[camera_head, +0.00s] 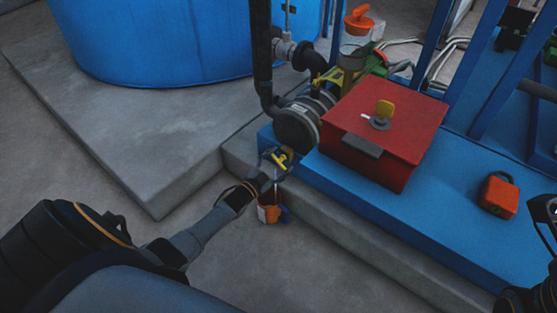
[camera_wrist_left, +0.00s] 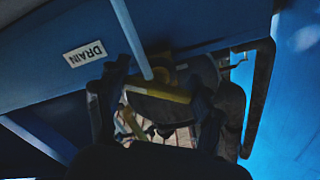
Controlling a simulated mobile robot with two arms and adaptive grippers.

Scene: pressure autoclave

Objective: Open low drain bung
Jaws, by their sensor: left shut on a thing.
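The drain bung shows as a yellow handle (camera_head: 281,160) low on the side of the blue skid, by the corner of the concrete step. In the left wrist view the yellow bar (camera_wrist_left: 157,93) lies crosswise between my fingers, close to a white DRAIN label (camera_wrist_left: 85,53). My left gripper (camera_head: 276,163) reaches in from the lower left and is shut on the yellow handle. In the left wrist view its dark fingers (camera_wrist_left: 158,103) stand on both sides of the bar. The bung's body is partly hidden. Dark parts of my right arm show at the right edge; its jaw state is unclear.
An orange bucket (camera_head: 268,214) stands on the floor just below my left gripper. A dark pump (camera_head: 296,127) is above the drain. An orange padlock-like object (camera_head: 498,197) lies right.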

